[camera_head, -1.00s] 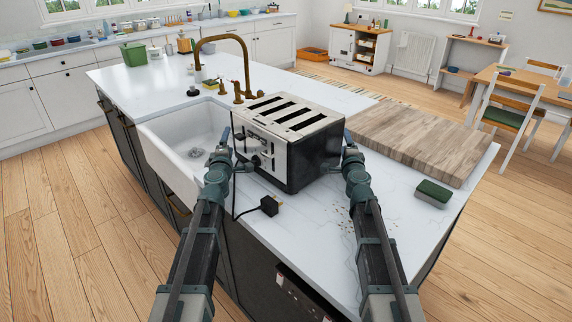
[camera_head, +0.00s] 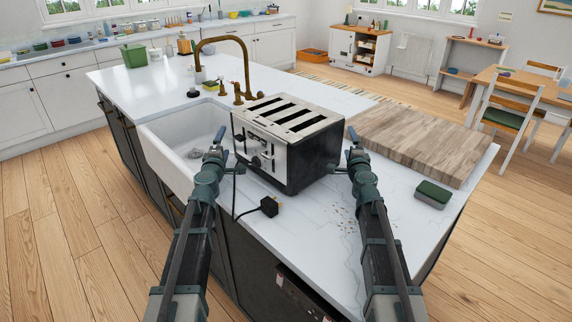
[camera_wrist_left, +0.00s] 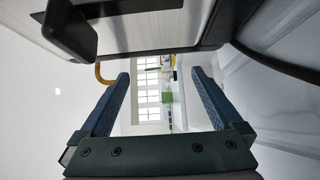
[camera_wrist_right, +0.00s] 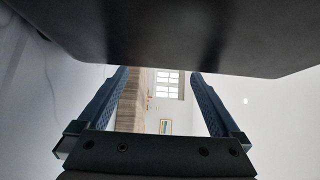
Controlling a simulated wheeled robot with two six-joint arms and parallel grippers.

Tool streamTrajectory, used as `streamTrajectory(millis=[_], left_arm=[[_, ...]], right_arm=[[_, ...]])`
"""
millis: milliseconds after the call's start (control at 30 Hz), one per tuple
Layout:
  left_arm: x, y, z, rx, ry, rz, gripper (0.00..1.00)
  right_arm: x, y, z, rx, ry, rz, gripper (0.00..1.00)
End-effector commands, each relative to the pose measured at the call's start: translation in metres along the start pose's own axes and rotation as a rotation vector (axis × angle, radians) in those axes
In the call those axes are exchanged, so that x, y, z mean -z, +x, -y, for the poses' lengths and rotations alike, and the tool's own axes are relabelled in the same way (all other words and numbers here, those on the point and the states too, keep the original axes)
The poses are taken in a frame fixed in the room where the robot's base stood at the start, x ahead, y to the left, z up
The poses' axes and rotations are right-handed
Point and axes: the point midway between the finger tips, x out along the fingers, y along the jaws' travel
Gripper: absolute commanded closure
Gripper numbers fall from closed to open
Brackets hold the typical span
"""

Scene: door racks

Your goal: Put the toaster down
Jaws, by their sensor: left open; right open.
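The toaster (camera_head: 287,143), silver with black sides and several slots on top, stands upright on the white island worktop (camera_head: 310,225), just right of the sink. My left gripper (camera_head: 217,143) is open and empty, a little left of the toaster. My right gripper (camera_head: 356,143) is open and empty, a little right of it.
A white sink (camera_head: 180,140) with a brass tap (camera_head: 245,60) lies left of the toaster. A wooden board (camera_head: 415,140) is on the right, close behind my right gripper. A green sponge (camera_head: 433,190), crumbs (camera_head: 345,212) and the black plug (camera_head: 268,206) lie on the worktop.

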Motion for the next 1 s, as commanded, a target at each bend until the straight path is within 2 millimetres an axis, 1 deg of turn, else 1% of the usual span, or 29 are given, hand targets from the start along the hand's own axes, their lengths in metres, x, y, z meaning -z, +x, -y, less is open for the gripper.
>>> streamTrajectory(millis=[167, 267, 367, 467, 600, 733, 833, 900, 1000], left_arm=[[0.0, -0.006, 0.0, 0.0, 0.0, -0.001, 0.0], [0.0, -0.015, 0.0, 0.0, 0.0, -0.001, 0.0], [0.0, -0.03, 0.0, 0.0, 0.0, -0.001, 0.0], [0.0, -0.048, 0.0, 0.0, 0.0, -0.001, 0.0], [0.0, -0.078, 0.0, 0.0, 0.0, -0.001, 0.0], [0.0, -0.103, 0.0, 0.0, 0.0, 0.0, 0.0], [0.0, -0.116, 0.0, 0.0, 0.0, 0.0, 0.0], [0.0, -0.12, 0.0, 0.0, 0.0, 0.0, 0.0], [0.0, -0.121, 0.0, 0.0, 0.0, 0.0, 0.0]], right_arm=[[0.0, 0.0, 0.0, 0.0, 0.0, -0.001, 0.0], [0.0, 0.0, 0.0, 0.0, 0.0, -0.001, 0.0], [0.0, 0.0, 0.0, 0.0, 0.0, -0.001, 0.0], [0.0, 0.0, 0.0, 0.0, 0.0, -0.001, 0.0], [0.0, 0.0, 0.0, 0.0, 0.0, -0.001, 0.0], [0.0, 0.0, 0.0, 0.0, 0.0, -0.001, 0.0], [0.0, 0.0, 0.0, 0.0, 0.0, -0.001, 0.0], [0.0, 0.0, 0.0, 0.0, 0.0, -0.001, 0.0], [0.0, 0.0, 0.0, 0.0, 0.0, -0.001, 0.0]])
